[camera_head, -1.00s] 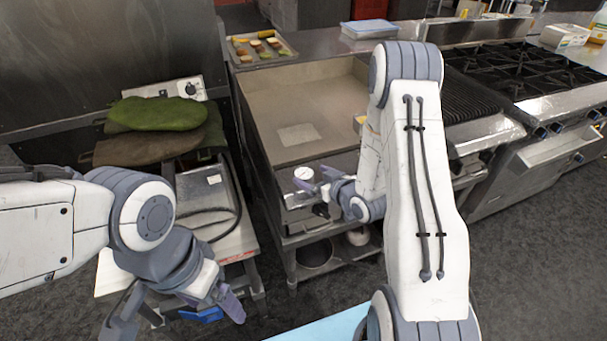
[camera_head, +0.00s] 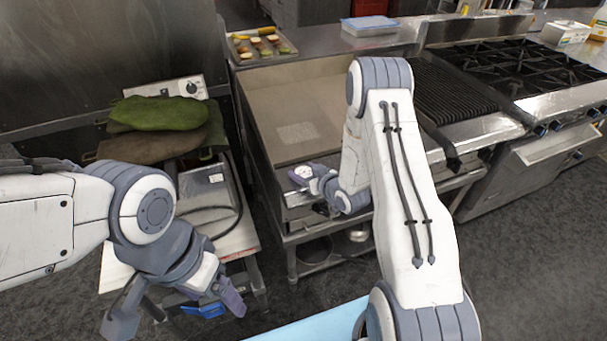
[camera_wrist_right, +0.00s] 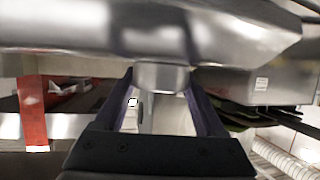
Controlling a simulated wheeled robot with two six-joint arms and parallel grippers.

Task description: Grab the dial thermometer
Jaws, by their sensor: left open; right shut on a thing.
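The dial thermometer (camera_head: 302,171) shows a small round white face at the front ledge of the griddle in the head view. My right gripper (camera_head: 308,177) is shut on it there, and the fingers partly cover it. In the right wrist view a short round steel piece (camera_wrist_right: 162,77) sits between the two fingers, close under a large blurred steel surface. I cannot tell whether the thermometer still touches the ledge. My left gripper (camera_head: 178,309) is open and empty at the lower left, in front of the small steel table.
The flat griddle (camera_head: 310,95) stands behind my right gripper, with a stove (camera_head: 520,75) at the right. Green and brown mitts (camera_head: 158,113) lie at the left above a steel appliance (camera_head: 207,190). A light blue surface (camera_head: 315,322) is at the bottom. The dark floor at right is clear.

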